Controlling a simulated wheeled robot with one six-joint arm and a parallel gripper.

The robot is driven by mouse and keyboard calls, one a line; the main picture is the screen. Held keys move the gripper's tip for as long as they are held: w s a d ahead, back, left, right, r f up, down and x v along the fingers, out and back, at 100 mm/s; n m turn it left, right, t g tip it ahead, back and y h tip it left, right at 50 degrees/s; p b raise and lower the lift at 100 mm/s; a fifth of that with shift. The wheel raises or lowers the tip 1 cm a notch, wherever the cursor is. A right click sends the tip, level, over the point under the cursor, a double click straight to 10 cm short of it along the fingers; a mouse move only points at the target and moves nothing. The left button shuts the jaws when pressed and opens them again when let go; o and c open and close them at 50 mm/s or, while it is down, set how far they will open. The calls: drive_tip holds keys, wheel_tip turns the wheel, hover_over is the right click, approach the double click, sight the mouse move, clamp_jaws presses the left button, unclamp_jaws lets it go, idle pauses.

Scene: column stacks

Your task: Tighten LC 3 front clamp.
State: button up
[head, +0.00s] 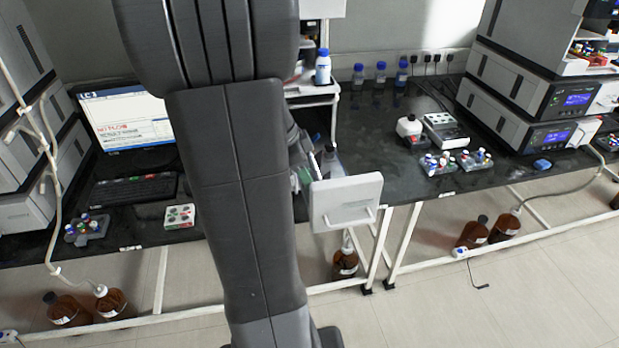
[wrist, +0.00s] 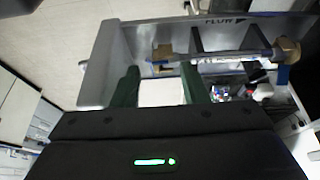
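In the wrist view a grey open compartment (wrist: 105,65) marked FLOW lies ahead of my gripper. A silver column (wrist: 235,58) lies across it, with a brass-coloured fitting (wrist: 288,50) at its right end and a tan block (wrist: 163,52) near its left end. I cannot tell which part is the front clamp. My gripper (wrist: 160,85) has its two green fingers apart at the compartment's near side. A white patch shows between them; I cannot tell whether it is touched. In the head view my arm hides most of the gripper and the compartment.
In the head view a pale open panel (head: 346,201) juts out right of my arm. A monitor (head: 128,115) stands left, and instrument stacks (head: 515,85) stand right on the dark bench (head: 360,150). Brown bottles (head: 345,262) stand below. The floor (head: 510,290) at right is mostly clear.

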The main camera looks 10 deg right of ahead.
drive_tip(key=shift+x, duration=1.45)
drive_tip(key=shift+c, duration=0.4)
clamp_jaws()
